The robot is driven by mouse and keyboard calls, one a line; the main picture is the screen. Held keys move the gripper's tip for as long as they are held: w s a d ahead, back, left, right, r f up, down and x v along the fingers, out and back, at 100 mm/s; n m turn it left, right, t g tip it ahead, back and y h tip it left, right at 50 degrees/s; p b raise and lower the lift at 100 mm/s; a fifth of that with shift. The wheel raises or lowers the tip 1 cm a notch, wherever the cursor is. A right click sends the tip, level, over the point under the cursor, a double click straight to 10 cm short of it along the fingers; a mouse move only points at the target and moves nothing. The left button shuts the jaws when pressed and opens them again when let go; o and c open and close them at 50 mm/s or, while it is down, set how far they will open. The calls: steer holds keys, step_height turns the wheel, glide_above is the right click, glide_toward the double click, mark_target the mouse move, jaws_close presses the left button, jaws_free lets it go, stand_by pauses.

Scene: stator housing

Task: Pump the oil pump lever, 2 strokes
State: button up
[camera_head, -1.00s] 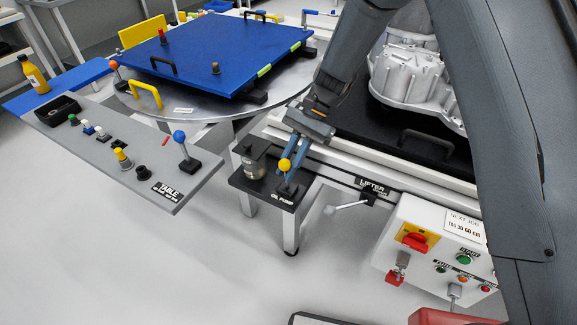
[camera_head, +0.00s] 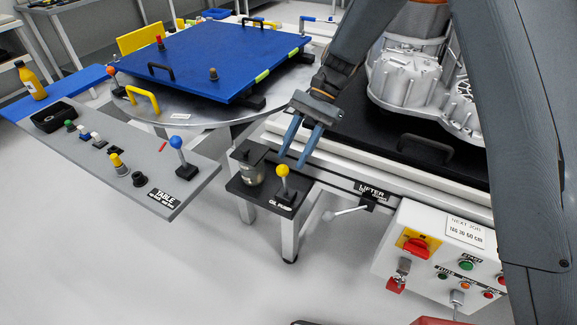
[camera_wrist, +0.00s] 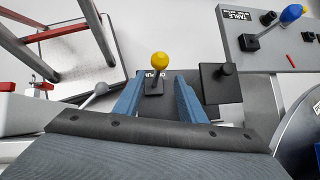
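The oil pump lever has a yellow ball knob (camera_head: 282,170) on a thin stem. It stands roughly upright on a small black plate (camera_head: 240,188) labelled as the oil pump. My gripper (camera_head: 293,159) has two blue fingers spread apart with nothing between them. In the head view the fingertips are just above and right of the knob, apart from it as far as I can tell. In the wrist view the knob (camera_wrist: 160,60) shows beyond the fingertips, centred on the gap between them.
A glass oil jar with a black cap (camera_head: 250,165) stands left of the lever. A grey panel with a blue-knobbed lever (camera_head: 177,142) is further left. The lifter handle (camera_head: 348,210) and white control box (camera_head: 440,250) are to the right.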

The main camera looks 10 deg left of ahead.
steer(key=shift+v, duration=1.15)
